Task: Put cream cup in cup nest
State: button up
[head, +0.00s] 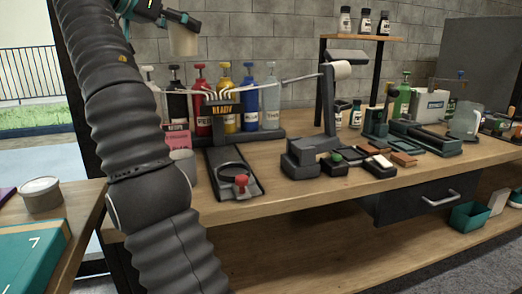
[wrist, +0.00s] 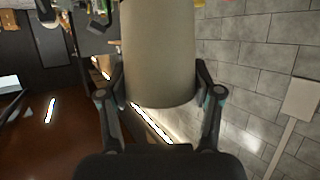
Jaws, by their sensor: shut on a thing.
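The cream cup (head: 183,41) hangs in my gripper (head: 177,19) at the top of the head view, above the bottles and well clear of the bench. In the wrist view the cup (wrist: 158,50) fills the upper middle, and the fingers of my gripper (wrist: 160,92) are shut on its two sides. A dark tray with a round ring (head: 232,168) and a red knob sits on the bench below the READY sign. It looks like the cup nest, and nothing stands in the ring. The cup's inside is hidden.
A grey cup (head: 182,162) is partly behind my arm. Dark blocks (head: 315,158) stand right of the tray. The bench front is clear.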

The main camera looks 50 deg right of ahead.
aim_at(234, 174)
jog(key=z, duration=0.8)
jog(key=k, duration=0.7)
jog(key=u, duration=0.9)
